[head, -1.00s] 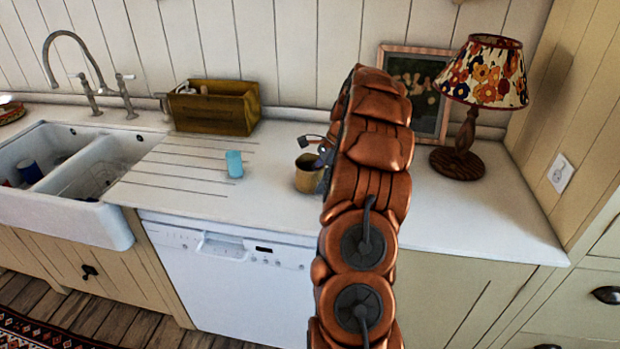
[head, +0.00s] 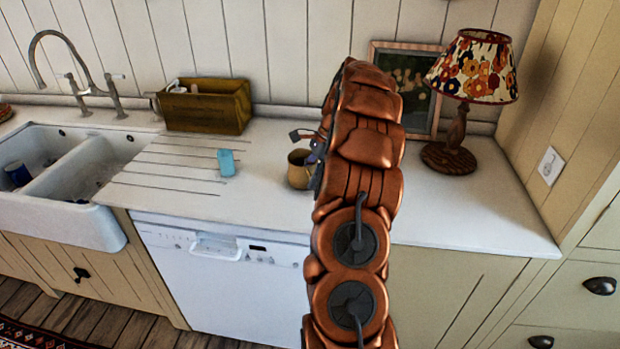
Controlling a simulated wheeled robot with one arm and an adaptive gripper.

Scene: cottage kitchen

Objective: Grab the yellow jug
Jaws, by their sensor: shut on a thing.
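The yellow jug (head: 298,171) stands on the white counter, just left of my copper-coloured arm in the head view. My gripper (head: 309,154) is at the jug's upper right side and is shut on it. Only small dark parts of the gripper show, since my arm hides most of it. The jug's right side is also hidden. The jug looks upright, and I see no clear gap between its base and the counter.
A light blue cup (head: 225,163) stands left of the jug. A wooden box (head: 208,108) is behind it, near the wall. A lamp (head: 460,120) and a framed picture (head: 413,82) stand at the right. The sink (head: 62,205) is at the left. The right front counter is clear.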

